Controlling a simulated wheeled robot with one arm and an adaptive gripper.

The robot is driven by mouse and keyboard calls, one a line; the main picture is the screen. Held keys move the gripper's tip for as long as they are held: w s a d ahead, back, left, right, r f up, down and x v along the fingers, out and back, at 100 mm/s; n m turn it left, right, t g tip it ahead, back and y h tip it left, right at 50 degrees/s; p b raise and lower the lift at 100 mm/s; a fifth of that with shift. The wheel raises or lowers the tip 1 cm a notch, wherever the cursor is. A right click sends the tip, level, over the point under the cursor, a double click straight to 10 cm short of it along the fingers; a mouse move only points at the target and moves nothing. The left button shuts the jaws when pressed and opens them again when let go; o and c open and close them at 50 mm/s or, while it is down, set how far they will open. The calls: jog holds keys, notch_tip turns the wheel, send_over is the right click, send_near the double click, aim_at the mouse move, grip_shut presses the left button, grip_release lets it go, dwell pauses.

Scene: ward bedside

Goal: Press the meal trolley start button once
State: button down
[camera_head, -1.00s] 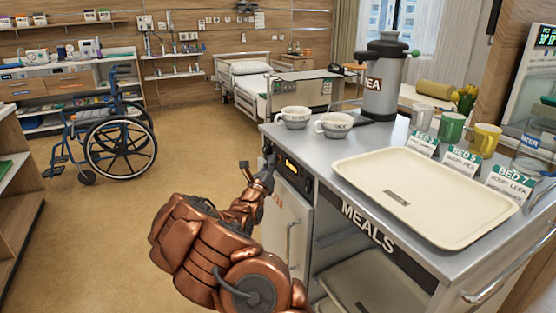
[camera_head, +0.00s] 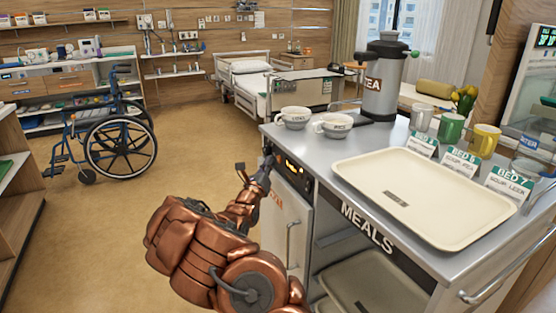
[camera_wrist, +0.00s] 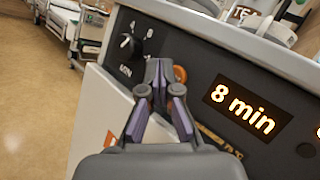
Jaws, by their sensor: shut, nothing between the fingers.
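The meal trolley (camera_head: 370,228) has a black control panel (camera_head: 312,184) on its end face. In the wrist view the panel shows a lit display (camera_wrist: 242,108) reading "8 min" and a dial (camera_wrist: 130,46). An orange round button (camera_wrist: 180,74) sits between dial and display, partly hidden behind my fingers; I cannot read a start label. My gripper (camera_wrist: 158,72) is shut and empty, its tips at the panel just left of the orange button. Whether they touch it cannot be told. In the head view my gripper (camera_head: 264,172) is at the panel's left end.
Bowls (camera_head: 333,125), a tea urn (camera_head: 383,80), mugs (camera_head: 451,127), bed cards and a cream tray (camera_head: 350,172) stand on the trolley top. A door handle (camera_head: 292,246) sticks out below the panel. A wheelchair (camera_head: 112,140) is at left. The floor between is clear.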

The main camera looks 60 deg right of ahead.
dwell(0.3)
jog(key=shift+w+a+p, duration=0.25)
jog(key=shift+w+a, duration=0.45)
jog(key=shift+a, duration=0.35)
jog(key=shift+w+a+p, duration=0.25)
jog(key=shift+w+a, duration=0.45)
jog(key=shift+a, duration=0.35)
jog(key=shift+r, duration=0.1)
